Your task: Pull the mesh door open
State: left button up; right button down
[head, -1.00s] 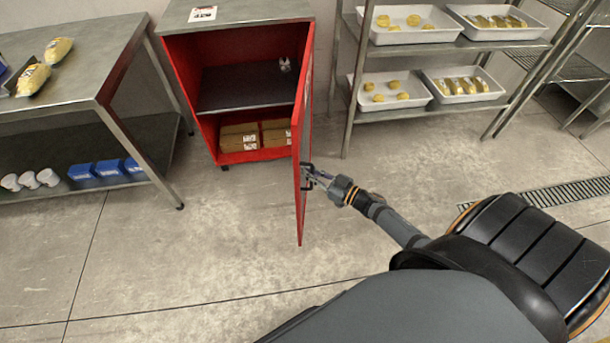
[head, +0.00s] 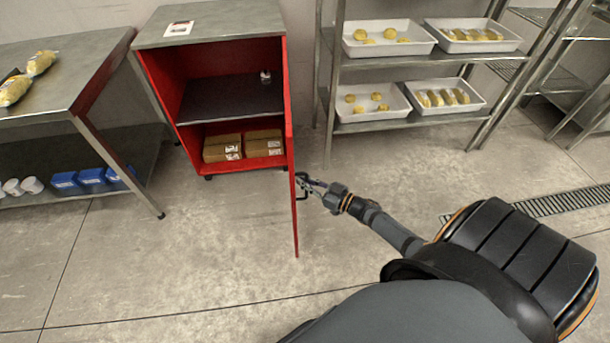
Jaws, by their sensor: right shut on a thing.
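The red cabinet (head: 282,160) stands open, with a dark shelf inside. Its door (head: 294,215) is swung out toward me and shows nearly edge-on as a thin red strip, so its mesh face is not visible. A dark handle (head: 302,197) sticks out on the door's right side. My right gripper (head: 304,184) is shut on the handle, coming from the right. My left gripper is not in view.
Brown boxes (head: 222,148) lie in the cabinet's lower compartment. A steel table (head: 75,75) stands at the left, and a rack (head: 385,62) with white trays at the right. The floor (head: 200,260) in front of the cabinet is clear.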

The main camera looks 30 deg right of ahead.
jog(key=c, duration=1.5)
grip_release()
jog(key=shift+s+a+f, duration=0.1)
jog(key=shift+s, duration=0.25)
jog(key=shift+o, duration=0.3)
jog(key=shift+w, duration=0.1)
jog(key=v, duration=1.2)
